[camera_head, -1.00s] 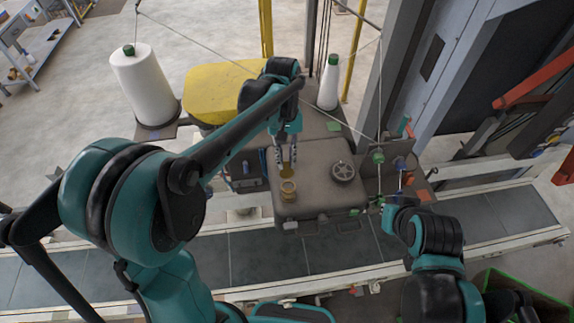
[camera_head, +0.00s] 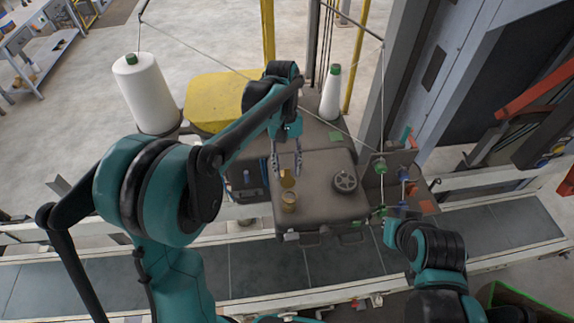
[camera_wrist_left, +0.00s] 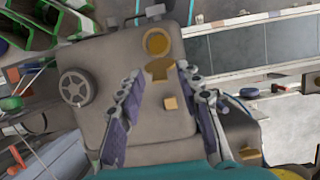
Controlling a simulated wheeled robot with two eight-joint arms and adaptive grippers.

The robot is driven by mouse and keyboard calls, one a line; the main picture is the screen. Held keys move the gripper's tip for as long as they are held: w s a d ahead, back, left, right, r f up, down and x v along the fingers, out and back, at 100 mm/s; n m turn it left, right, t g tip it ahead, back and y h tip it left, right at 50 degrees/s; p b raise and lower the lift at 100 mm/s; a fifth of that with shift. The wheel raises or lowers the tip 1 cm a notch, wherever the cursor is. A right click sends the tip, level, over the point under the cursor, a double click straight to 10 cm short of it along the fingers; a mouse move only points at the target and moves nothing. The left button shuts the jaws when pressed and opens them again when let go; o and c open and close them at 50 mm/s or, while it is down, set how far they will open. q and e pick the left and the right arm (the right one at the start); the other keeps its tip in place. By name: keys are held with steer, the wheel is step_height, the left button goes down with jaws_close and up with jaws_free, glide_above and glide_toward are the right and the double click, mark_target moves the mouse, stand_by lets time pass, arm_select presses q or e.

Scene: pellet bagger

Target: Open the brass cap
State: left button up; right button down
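The brass cap (camera_head: 287,178) is a flat brass flap behind a round brass neck (camera_head: 288,202) on the grey-brown machine top. It looks swung up and back from the neck. In the left wrist view the brass ring of the neck (camera_wrist_left: 157,42) shows, with the flap (camera_wrist_left: 158,69) just below it. My left gripper (camera_head: 287,170) is open, its fingers apart on either side of the flap; they also straddle it in the left wrist view (camera_wrist_left: 158,77). I cannot tell whether they touch it. My right gripper (camera_head: 387,222) is small and partly hidden by its arm, beside the machine's right edge.
A round handwheel (camera_head: 345,181) sits right of the neck. A side panel with green and red knobs (camera_head: 408,172) stands farther right. White thread cones (camera_head: 148,92) and a yellow cover (camera_head: 215,100) are behind. A conveyor (camera_head: 270,262) runs in front. Thin threads cross overhead.

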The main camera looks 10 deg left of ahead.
arm_select(q)
steer(key=v, duration=1.2)
stand_by(0.4)
steer(key=s+a+f+m+t, duration=0.1)
steer(key=s+a+f+t, duration=0.25)
steer(key=s, duration=0.25)
steer(key=s+a+f+m+t+y, duration=0.1)
steer(key=s+a+f+t, duration=0.15)
steer(key=s+t, duration=0.2)
steer(key=s+a+f+m+t, duration=0.2)
steer(key=s+f+t, duration=0.15)
steer(key=s, duration=0.35)
step_height(320, 180, down, 27)
steer(key=b, duration=2.6)
steer(key=shift+w+d+g, duration=0.15)
steer(key=shift+w+g, duration=0.1)
steer(key=shift+g, duration=0.1)
